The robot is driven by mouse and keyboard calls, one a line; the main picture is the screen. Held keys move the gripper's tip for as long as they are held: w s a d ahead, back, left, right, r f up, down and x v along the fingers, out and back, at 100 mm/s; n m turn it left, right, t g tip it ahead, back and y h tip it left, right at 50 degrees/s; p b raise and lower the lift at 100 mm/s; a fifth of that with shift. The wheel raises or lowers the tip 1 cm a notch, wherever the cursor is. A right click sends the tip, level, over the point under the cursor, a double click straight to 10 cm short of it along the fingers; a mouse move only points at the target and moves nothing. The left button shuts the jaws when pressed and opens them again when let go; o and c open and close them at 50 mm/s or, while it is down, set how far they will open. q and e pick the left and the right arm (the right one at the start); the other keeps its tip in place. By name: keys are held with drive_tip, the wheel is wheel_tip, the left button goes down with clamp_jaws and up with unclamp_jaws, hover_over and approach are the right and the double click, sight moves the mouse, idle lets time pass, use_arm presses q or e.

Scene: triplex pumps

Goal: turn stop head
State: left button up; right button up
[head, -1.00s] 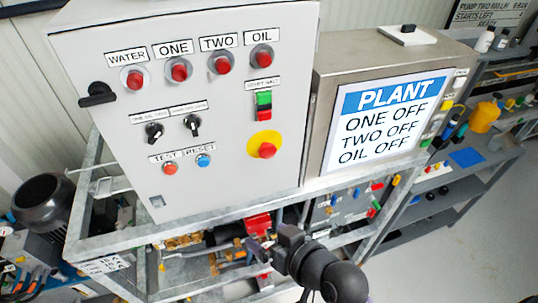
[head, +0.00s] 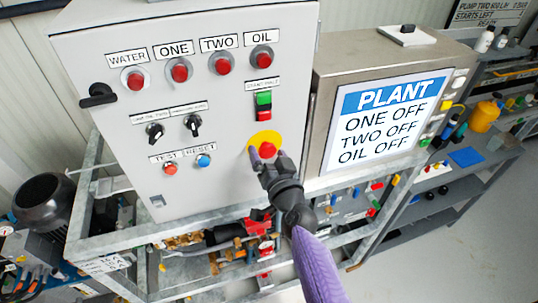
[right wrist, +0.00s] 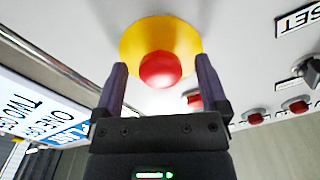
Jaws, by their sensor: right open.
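The stop head is a red mushroom button (head: 267,150) on a round yellow plate (head: 265,138), low on the right of the grey control panel. In the right wrist view the red head (right wrist: 160,69) stands in front of its yellow plate (right wrist: 135,38). My right gripper (head: 264,158) is at the stop head from below. In the right wrist view the gripper (right wrist: 158,82) is open, with one finger on each side of the red head. Gaps show between the head and both fingers, so I see no grip. My left gripper is not in view.
A black two-position selector (head: 194,125), a red TEST button (head: 170,168) and a blue RESET button (head: 203,160) sit left of the stop head. The green-and-red start button (head: 263,103) is above it. The PLANT sign (head: 385,120) on a steel box is to the right.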

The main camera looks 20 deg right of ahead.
clamp_jaws()
drive_tip(key=m, duration=0.5)
drive_tip(key=shift+r, duration=0.1)
drive_tip(key=shift+a, duration=0.1)
unclamp_jaws()
drive_tip(key=s, duration=1)
drive_tip(key=shift+d, duration=0.2)
